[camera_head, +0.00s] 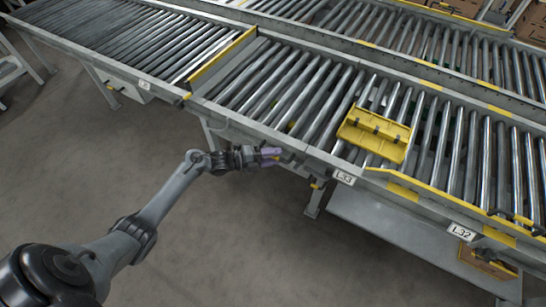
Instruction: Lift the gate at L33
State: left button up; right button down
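The L33 label (343,177) is a white plate on the near side rail of the roller conveyor. Just behind it, a yellow panel (375,135) with dark fittings lies over the rollers; it looks like the gate, but I cannot tell whether it is hinged there. My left gripper (270,155) is at the near rail, left of the L33 label and apart from the yellow panel. My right gripper is not in view.
A yellow bar (222,57) crosses the conveyor further left. The L32 label (461,233) is on the rail at the right. A second roller line (440,45) runs behind. Conveyor legs stand below the near rail. The grey floor (220,250) in front is open.

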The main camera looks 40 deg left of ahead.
pick_arm(q)
grip_shut()
dwell(0.3)
